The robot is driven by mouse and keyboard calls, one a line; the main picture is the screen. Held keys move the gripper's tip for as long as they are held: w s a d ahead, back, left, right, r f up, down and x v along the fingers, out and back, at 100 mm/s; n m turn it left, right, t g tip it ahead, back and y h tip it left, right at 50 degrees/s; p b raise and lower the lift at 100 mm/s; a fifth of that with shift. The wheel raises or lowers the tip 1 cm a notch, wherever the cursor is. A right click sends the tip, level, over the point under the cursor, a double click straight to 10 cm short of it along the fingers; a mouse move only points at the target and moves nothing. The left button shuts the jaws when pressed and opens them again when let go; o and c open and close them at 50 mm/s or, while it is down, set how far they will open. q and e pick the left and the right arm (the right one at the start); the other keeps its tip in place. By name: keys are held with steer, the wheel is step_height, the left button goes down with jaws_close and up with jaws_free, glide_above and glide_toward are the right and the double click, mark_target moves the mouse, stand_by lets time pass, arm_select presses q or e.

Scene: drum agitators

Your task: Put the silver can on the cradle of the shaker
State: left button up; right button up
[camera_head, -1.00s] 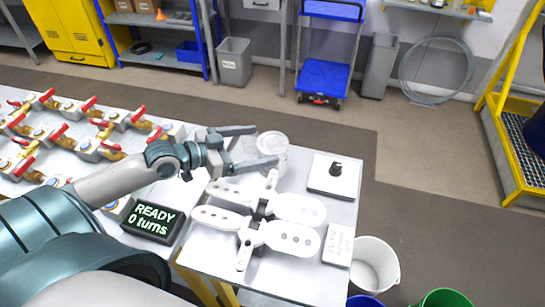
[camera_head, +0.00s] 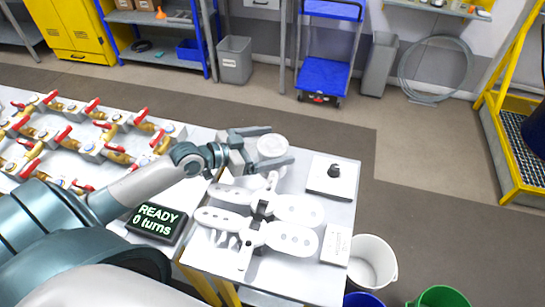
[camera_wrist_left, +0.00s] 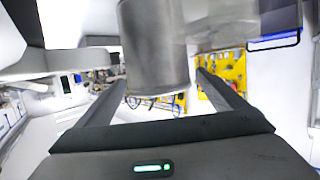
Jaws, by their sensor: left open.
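The silver can (camera_head: 272,147) stands at the back of the white bench, behind the shaker. In the left wrist view the can (camera_wrist_left: 155,45) is a grey cylinder between my two fingers, with gaps at both sides. My left gripper (camera_head: 281,146) is open, its fingers reaching to either side of the can; I cannot tell whether they touch it. The shaker's cradle (camera_head: 262,207) has white paddle-shaped plates with holes and lies empty in front of the can. The display (camera_head: 157,222) reads READY, 0 turns. My right gripper is not in view.
A black-knobbed box (camera_head: 331,178) stands right of the cradle, with a white labelled block (camera_head: 336,245) below it. Red-handled valves (camera_head: 90,140) fill the bench at left. Buckets (camera_head: 372,262) stand on the floor past the bench's right edge.

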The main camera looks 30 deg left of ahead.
arm_select(q)
steer(key=shift+c, duration=0.3)
steer(key=shift+w, duration=0.1)
steer(key=c, duration=2.1)
steer(key=shift+o, duration=0.2)
steer(key=shift+r+b, duration=1.1)
steer(key=shift+r, duration=3.9)
